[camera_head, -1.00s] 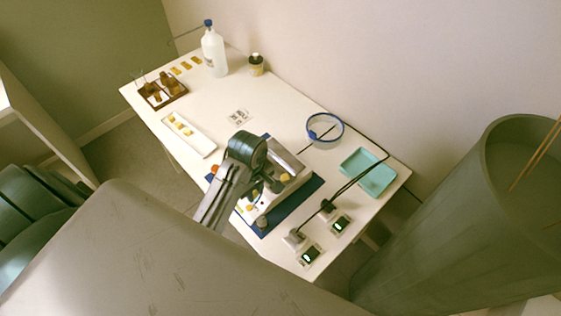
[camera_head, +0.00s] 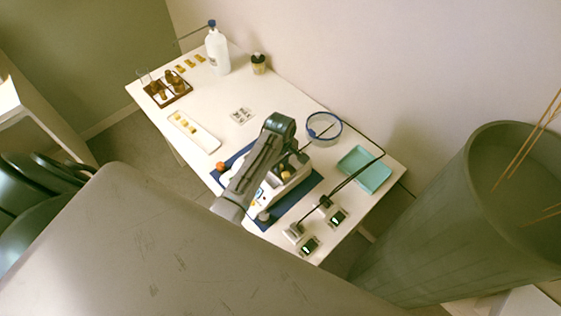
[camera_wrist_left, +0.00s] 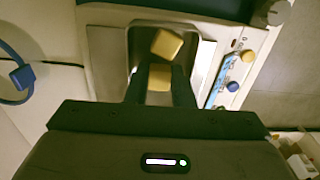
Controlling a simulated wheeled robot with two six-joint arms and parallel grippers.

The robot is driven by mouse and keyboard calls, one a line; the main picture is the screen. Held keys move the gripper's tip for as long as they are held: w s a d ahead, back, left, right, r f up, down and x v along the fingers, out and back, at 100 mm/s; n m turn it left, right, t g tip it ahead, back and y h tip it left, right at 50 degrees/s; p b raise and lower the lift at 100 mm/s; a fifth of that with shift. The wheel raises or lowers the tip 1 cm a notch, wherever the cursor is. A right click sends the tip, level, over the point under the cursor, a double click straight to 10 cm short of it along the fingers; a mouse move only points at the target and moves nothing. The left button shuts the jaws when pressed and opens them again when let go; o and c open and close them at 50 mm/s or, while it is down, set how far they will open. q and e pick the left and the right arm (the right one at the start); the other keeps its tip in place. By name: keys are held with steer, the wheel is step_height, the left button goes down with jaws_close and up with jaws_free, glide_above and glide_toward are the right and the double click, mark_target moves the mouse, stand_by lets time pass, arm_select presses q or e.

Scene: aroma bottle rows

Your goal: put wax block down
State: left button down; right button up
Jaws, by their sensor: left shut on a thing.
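My left gripper (camera_wrist_left: 159,75) is shut on a pale yellow wax block (camera_wrist_left: 160,78), which sits between the two dark fingers. A second yellow block (camera_wrist_left: 167,43) lies tilted on the metal pan (camera_wrist_left: 203,62) just beyond the fingertips. The held block is over the pan; I cannot tell whether it touches it. In the head view, the pan belongs to a white device (camera_head: 269,197) on a blue mat (camera_head: 305,190), and my left arm partly covers it. My right gripper is not in view.
A white tray (camera_head: 207,141) with several yellow blocks lies left of the device. A blue-rimmed round dish (camera_head: 336,136) and a teal tray (camera_head: 365,170) are to the right. Cables and small displays (camera_head: 310,246) are at the near right. A white bottle (camera_head: 217,52) stands at the back.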

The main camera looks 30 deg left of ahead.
arm_select(q)
steer(key=shift+f, duration=0.2)
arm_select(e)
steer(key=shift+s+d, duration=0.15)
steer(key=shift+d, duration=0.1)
arm_select(q)
steer(key=c, duration=1.5)
jaws_free()
steer(key=shift+c, duration=0.2)
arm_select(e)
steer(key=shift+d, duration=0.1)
arm_select(q)
step_height(320, 180, up, 12)
steer(key=b, duration=0.1)
steer(key=shift+r, duration=0.2)
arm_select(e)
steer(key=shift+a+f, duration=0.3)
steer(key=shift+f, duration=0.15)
arm_select(q)
steer(key=shift+s+f, duration=0.1)
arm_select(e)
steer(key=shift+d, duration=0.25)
